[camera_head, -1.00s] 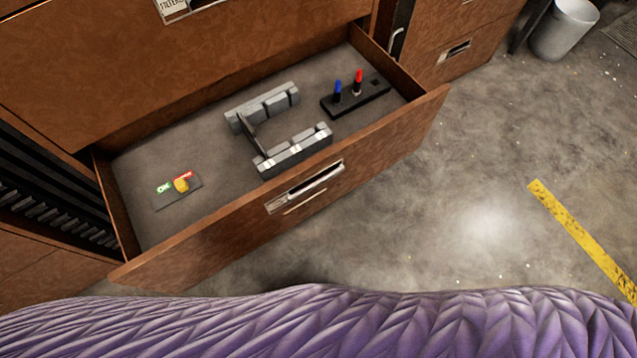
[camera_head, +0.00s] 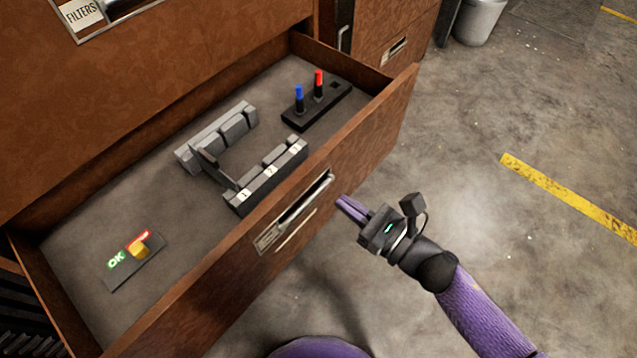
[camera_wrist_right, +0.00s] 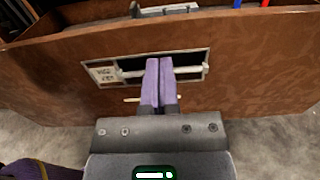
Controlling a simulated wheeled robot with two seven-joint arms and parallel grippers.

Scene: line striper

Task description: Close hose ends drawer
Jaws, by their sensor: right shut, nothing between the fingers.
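The open drawer (camera_head: 226,290) is brown, with a label and a metal handle (camera_head: 303,200) on its front. It is pulled out of the cabinet and shows its grey floor. In the right wrist view the drawer front (camera_wrist_right: 245,60) fills most of the picture, with the label (camera_wrist_right: 103,73) left of the handle. My right gripper (camera_head: 340,202) is shut and empty, its purple fingers pointing at the drawer front near the handle. In the wrist view the fingertips (camera_wrist_right: 160,62) overlap the handle recess; I cannot tell whether they touch. My left gripper is not in view.
The drawer holds a grey divided block (camera_head: 265,175), a black stand with blue and red pegs (camera_head: 317,105), and a small plate with an OK sign (camera_head: 135,262). A drawer labelled FILTERS (camera_head: 80,14) is above. A bin (camera_head: 478,20) stands far right. Floor to the right is clear.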

